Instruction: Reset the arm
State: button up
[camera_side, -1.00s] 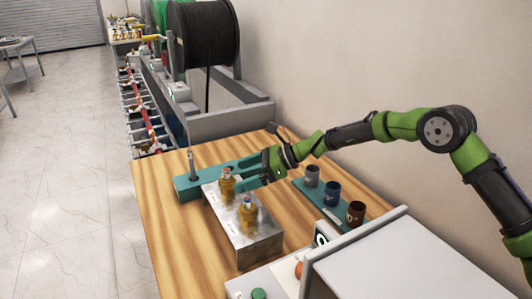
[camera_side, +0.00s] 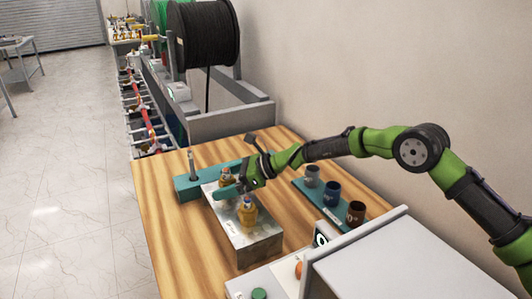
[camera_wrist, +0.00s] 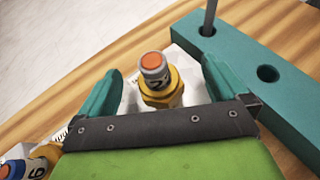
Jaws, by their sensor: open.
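Two amber bushings stand upright on a grey metal box (camera_side: 256,246). The far bushing (camera_side: 227,181) is partly hidden by my gripper in the side view. The near bushing (camera_side: 248,216) is in front of it. My gripper (camera_side: 222,182) is open at the far bushing, with its teal fingers apart. In the wrist view, a bushing with an orange top (camera_wrist: 158,82) shows between the fingers of my gripper (camera_wrist: 160,78), with gaps on both sides. A blue-topped one (camera_wrist: 14,168) shows at the lower left edge.
A teal block (camera_side: 183,189) with an upright rod (camera_side: 191,162) lies behind the box; its hole shows in the wrist view. A teal rack (camera_side: 318,207) with three dark cups stands to the right. A control box with a green button (camera_side: 259,294) is at the front.

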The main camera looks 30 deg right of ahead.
jog(key=shift+n+g, duration=0.3)
jog(key=shift+n, duration=0.1)
